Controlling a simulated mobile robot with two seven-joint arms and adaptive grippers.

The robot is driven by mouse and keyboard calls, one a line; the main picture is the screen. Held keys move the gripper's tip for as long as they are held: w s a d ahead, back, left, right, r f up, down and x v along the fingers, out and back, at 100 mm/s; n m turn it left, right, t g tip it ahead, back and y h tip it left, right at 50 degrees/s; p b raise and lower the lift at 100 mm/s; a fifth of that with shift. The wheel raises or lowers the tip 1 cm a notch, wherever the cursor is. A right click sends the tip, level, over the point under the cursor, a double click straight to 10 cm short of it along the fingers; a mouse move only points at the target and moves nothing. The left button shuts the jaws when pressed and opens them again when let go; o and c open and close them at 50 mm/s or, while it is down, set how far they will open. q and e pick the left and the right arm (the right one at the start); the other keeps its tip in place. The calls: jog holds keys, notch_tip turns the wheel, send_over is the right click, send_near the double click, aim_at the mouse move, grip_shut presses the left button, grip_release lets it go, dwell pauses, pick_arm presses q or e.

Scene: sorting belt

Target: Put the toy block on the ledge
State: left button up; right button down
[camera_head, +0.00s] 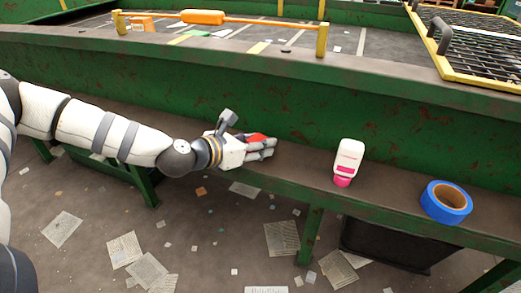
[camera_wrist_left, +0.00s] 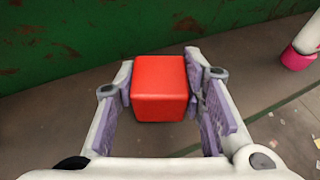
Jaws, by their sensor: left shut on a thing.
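The toy block is a red cube (camera_wrist_left: 160,88), which also shows as a small red patch in the head view (camera_head: 256,138), partly hidden by the fingers. My left gripper (camera_head: 268,147) is over the brown ledge (camera_head: 300,165) beside the green belt wall. In the left wrist view the block sits between the purple pads of the left gripper (camera_wrist_left: 160,95), which is shut on it. The block is at or just above the ledge; I cannot tell whether it touches. My right gripper is not in view.
A white bottle with a pink cap (camera_head: 348,160) stands cap-down on the ledge to the right. A blue tape roll (camera_head: 446,202) lies farther right. The green wall (camera_head: 300,100) rises behind the ledge. Paper scraps litter the floor below.

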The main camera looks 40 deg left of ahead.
pick_arm(q)
jog(key=shift+f, duration=0.55)
jog(key=shift+r, duration=0.2)
jog(key=o, duration=0.7)
jog(key=shift+f, duration=0.25)
jog(key=o, duration=0.4)
jog(key=shift+r, duration=0.1)
jog(key=shift+o, duration=0.2)
